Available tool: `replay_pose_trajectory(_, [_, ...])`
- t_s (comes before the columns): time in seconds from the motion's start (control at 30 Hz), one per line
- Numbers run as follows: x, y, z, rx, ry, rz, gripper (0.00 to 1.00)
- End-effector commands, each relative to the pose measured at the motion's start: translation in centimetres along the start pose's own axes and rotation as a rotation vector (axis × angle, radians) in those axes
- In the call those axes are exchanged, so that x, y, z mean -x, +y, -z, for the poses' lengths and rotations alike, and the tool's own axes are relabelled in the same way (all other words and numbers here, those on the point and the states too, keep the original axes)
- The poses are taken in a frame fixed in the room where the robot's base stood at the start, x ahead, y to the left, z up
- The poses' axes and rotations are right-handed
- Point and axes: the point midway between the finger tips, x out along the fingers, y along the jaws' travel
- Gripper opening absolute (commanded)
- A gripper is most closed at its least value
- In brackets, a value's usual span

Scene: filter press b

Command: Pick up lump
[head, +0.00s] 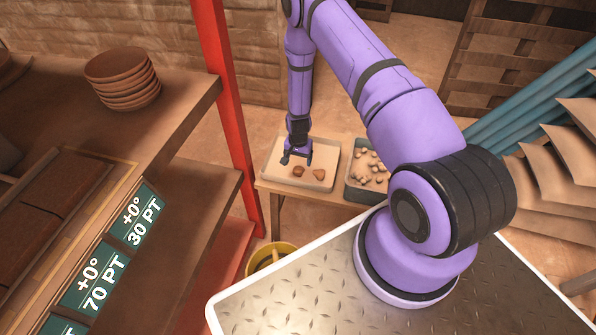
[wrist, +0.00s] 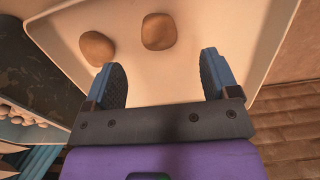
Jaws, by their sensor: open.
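Two brown lumps lie on a pale tray (head: 331,158) on a low wooden stand. In the head view one lump (head: 298,171) is just below my gripper (head: 297,158), and the other lump (head: 319,174) is to its right. In the wrist view one lump (wrist: 158,31) lies beyond the fingertips, between their lines, and the other lump (wrist: 97,48) lies to the left, beyond the left finger. My gripper (wrist: 163,82) is open and empty, with its fingers over the tray (wrist: 200,75). Neither lump is between the fingers.
A grey bin (head: 352,190) of pale pieces stands right of the tray. A red post (head: 228,110) and a shelf with stacked bowls (head: 122,78) are to the left. A yellow bucket (head: 285,250) stands below, in front of the stand.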

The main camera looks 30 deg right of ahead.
Motion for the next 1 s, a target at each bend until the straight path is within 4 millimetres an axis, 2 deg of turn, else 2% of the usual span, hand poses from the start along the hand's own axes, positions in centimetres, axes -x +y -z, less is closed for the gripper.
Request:
replay_pose_trajectory(0.1, [-1.3, 0.0, 0.0, 0.0, -0.001, 0.0, 0.81])
replay_pose_trajectory(0.33, [-2.7, 0.1, -0.2, 0.001, -0.002, -0.001, 0.81])
replay_pose_trajectory(0.6, [-6.2, 0.3, -0.3, -0.001, -0.001, 0.0, 0.81])
replay_pose_trajectory(0.97, [-6.9, 0.3, -0.3, 0.0, 0.0, 0.0, 0.81])
replay_pose_trajectory(1.0, [-6.9, 0.3, -0.3, 0.0, 0.0, 0.0, 0.72])
